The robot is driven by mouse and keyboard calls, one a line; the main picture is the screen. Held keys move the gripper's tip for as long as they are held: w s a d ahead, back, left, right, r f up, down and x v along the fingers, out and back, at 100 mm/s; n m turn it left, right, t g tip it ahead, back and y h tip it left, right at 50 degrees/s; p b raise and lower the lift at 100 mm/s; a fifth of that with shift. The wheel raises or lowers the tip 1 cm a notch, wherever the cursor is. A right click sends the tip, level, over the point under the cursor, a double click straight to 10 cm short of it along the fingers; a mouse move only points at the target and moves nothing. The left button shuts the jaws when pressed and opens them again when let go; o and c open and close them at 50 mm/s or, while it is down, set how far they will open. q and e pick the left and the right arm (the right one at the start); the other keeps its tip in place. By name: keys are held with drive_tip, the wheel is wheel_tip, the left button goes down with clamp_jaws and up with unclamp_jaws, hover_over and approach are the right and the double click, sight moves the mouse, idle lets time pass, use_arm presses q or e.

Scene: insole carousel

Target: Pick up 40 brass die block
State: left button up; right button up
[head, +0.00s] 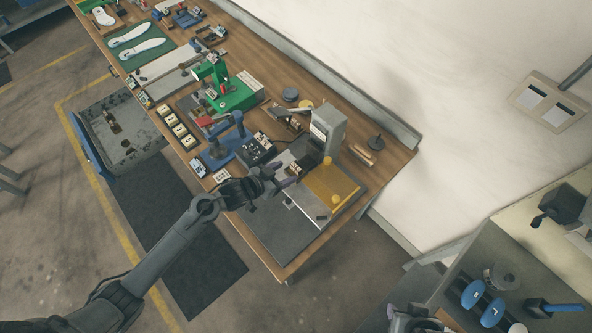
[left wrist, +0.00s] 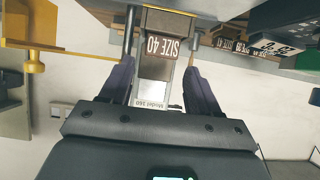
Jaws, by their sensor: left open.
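My left gripper (head: 284,180) is open over the right end of the long bench, in front of the grey press (head: 328,128). In the left wrist view its two dark fingers (left wrist: 158,85) stand apart. Between them shows the press front with a brown "SIZE 40" plate (left wrist: 164,46) and a "Model 360" label; I cannot tell that the fingers touch anything. A black holder (head: 256,149) with small blocks is to the gripper's left. I cannot pick out the 40 brass die block for certain.
A yellow guard (head: 333,186) lies beside the press. A blue hand press (head: 222,146) and a green machine (head: 232,92) stand farther left. Small labelled pieces (left wrist: 226,44) show beyond the right finger. A grey plate (head: 280,228) at the bench's near corner is mostly clear.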

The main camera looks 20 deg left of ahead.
sight(294, 168)
use_arm(q)
drive_tip(key=shift+x, duration=2.65)
drive_tip(key=shift+a, duration=0.1)
drive_tip(key=shift+c, duration=0.4)
drive_tip(key=c, duration=1)
